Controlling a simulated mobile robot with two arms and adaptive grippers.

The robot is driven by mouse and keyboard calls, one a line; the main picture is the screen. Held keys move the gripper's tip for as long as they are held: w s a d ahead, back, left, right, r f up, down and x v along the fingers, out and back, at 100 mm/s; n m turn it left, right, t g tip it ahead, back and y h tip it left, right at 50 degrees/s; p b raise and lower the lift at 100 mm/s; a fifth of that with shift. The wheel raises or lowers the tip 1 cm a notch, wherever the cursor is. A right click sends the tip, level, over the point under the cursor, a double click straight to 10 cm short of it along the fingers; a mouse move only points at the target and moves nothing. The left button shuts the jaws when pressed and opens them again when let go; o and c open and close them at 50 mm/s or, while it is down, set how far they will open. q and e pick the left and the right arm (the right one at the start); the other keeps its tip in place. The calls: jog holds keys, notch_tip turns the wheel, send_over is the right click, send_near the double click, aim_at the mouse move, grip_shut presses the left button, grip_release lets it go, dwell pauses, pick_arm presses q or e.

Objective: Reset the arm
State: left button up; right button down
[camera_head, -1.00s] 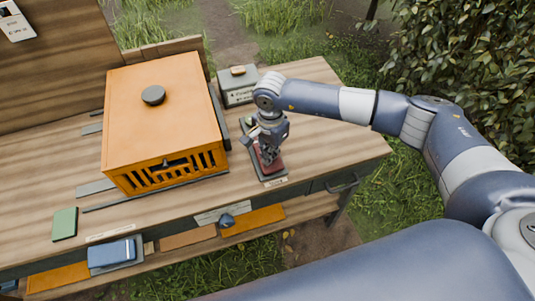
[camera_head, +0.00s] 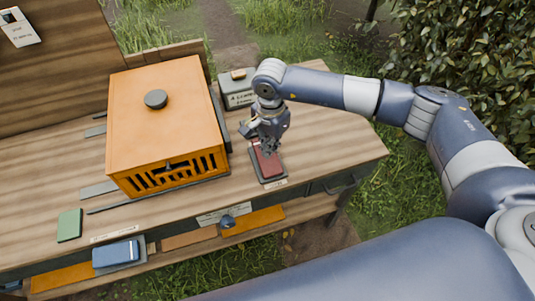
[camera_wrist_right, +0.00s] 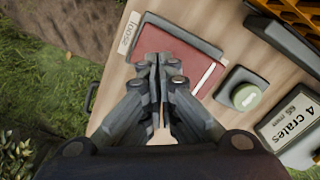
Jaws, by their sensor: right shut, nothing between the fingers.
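My right gripper (camera_head: 268,146) is shut and empty, pointing down above a small dark tray (camera_head: 281,178) on the wooden workbench. A dark red notebook-like item (camera_head: 268,162) lies on that tray. In the right wrist view my right gripper (camera_wrist_right: 160,65) has its fingers together, with the red item (camera_wrist_right: 180,55) beneath and beyond them. A white strip, perhaps a pen, lies along the red item. My right arm reaches in from the right side of the head view. My left gripper does not show.
An orange slatted box (camera_head: 190,100) with a dark knob stands left of the gripper. A grey box (camera_head: 238,98) stands behind it; its label (camera_wrist_right: 290,122) reads "4 crates". A green-topped object (camera_wrist_right: 246,96) is beside the tray. A green book (camera_head: 69,225) lies front left.

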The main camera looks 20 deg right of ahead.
jog(key=shift+r, duration=0.95)
